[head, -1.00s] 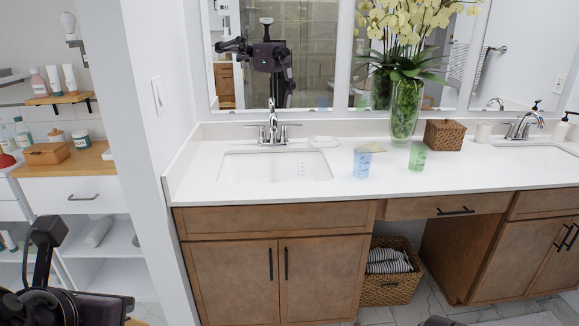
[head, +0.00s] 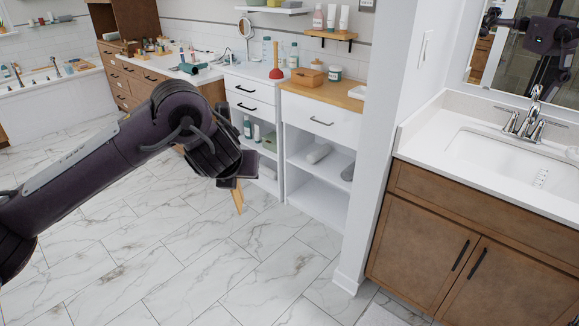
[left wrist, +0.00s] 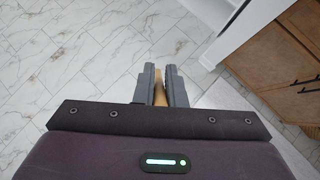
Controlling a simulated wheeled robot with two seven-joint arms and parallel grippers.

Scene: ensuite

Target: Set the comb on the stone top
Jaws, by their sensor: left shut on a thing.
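My left gripper (head: 234,184) hangs over the open floor in the head view, pointing down, left of the sink cabinet. In the left wrist view its two grey fingers (left wrist: 159,72) are shut on a narrow tan, wood-coloured piece, which I take to be the comb (left wrist: 160,93). The comb (head: 238,200) also shows below the gripper in the head view; its teeth cannot be made out. The white stone top (head: 424,132) around the sink is at the right, well apart from the gripper. My right gripper is not in view.
A wall end (head: 376,150) stands between the white shelf unit (head: 310,185) and the wooden sink cabinet (head: 420,235). A sink basin (head: 500,158) and faucet (head: 533,112) take up much of the visible top. The marble floor (head: 200,275) in front is clear.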

